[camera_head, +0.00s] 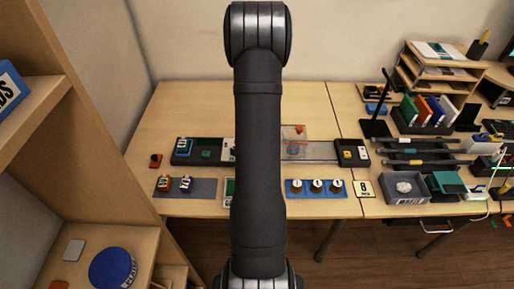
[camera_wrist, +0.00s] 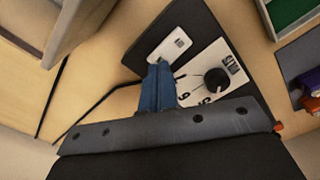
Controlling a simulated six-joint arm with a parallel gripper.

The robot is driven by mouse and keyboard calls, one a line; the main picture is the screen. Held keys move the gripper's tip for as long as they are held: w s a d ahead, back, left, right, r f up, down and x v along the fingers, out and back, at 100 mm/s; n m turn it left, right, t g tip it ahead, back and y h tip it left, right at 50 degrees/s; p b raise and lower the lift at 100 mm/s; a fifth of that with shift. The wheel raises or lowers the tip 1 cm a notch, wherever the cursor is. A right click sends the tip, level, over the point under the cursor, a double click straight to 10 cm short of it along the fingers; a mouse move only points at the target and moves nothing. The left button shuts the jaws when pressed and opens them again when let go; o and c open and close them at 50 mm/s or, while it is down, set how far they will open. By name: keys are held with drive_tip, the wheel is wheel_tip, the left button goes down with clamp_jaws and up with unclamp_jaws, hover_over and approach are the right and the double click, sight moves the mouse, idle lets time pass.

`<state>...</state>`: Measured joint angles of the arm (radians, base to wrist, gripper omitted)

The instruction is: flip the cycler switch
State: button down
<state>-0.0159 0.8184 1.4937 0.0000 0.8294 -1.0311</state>
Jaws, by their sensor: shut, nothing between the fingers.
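In the wrist view a black device holds a small white plate (camera_wrist: 172,45) with a switch-like part on it. Beside it is a white panel (camera_wrist: 232,66) with a round black knob (camera_wrist: 216,80) and printed digits. I cannot read which part is labelled cycler. My gripper (camera_wrist: 159,65) is shut and empty, its blue fingers together. Its tips overlap the lower edge of the white plate; I cannot tell whether they touch it. The fingers hide part of the device between plate and panel. In the head view my arm hides the gripper.
A grey mat (camera_head: 202,194) bears two small servo-like items (camera_head: 186,183). A blue strip (camera_head: 292,193) with several round pieces and a black-and-yellow device (camera_head: 351,152) stand on the right. Shelving (camera_head: 45,115) borders the left.

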drive_tip(key=shift+f, duration=0.95)
idle(0.3)
drive_tip(key=shift+r, duration=3.55)
drive_tip(key=shift+f, duration=3.55)
drive_tip(key=shift+r, duration=0.1)
